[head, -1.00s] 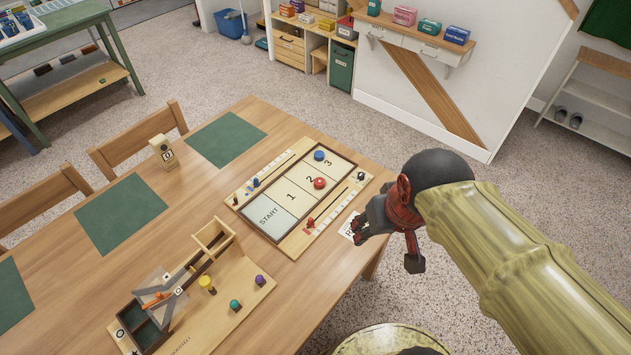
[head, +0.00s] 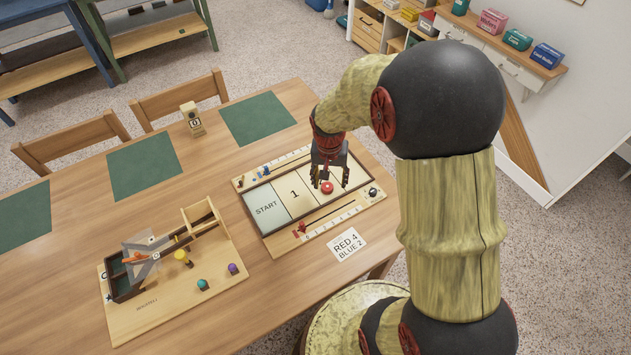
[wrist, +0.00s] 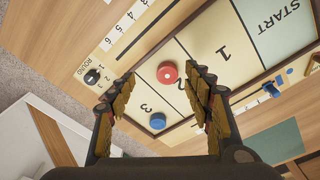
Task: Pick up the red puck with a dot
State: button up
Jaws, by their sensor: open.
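The red puck (head: 327,187) lies on the game board (head: 288,231), on the section after the one marked 1. In the wrist view the red puck (wrist: 167,72) shows a small pale mark on its top and sits between and beyond my fingertips. My gripper (head: 330,182) is open and empty, pointing down above the board over the puck. In the wrist view my gripper (wrist: 163,80) has its two fingers spread on either side of the puck. A blue puck (wrist: 158,121) lies on the section marked 3; in the head view my gripper hides it.
A score card (head: 346,244) reading RED 4, BLUE 2 lies beside the board. A wooden tray with colored pegs (head: 150,311) stands at left. Green mats (head: 143,163) and a small counter block (head: 192,119) lie farther back. Board rails with small sliders flank the lanes.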

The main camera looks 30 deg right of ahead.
aim_at(327, 186)
jog(key=shift+w+d+r+t, duration=0.15)
jog(key=shift+w+r+t, duration=0.15)
jog(key=shift+w, duration=0.4)
jog(key=shift+w+m, duration=0.15)
jog(key=shift+m, duration=0.35)
notch_tip(327, 186, down, 2)
jog(key=shift+w+d+f+b, duration=0.1)
jog(key=shift+f+b, duration=0.05)
jog(key=shift+b, duration=0.35)
jog(key=shift+w+d+f+b, duration=0.15)
jog(key=shift+f+b, duration=0.3)
jog(key=shift+f, duration=0.45)
jog(key=shift+w+f+b, duration=0.2)
jog(key=shift+f+b, duration=0.2)
jog(key=shift+f, duration=0.45)
jog(key=shift+w+d+f+b, duration=0.15)
jog(key=shift+f+b, duration=0.3)
jog(key=shift+f, duration=0.45)
jog(key=shift+c, duration=1.3)
jog(key=c, duration=0.7)
jog(key=shift+r, duration=0.15)
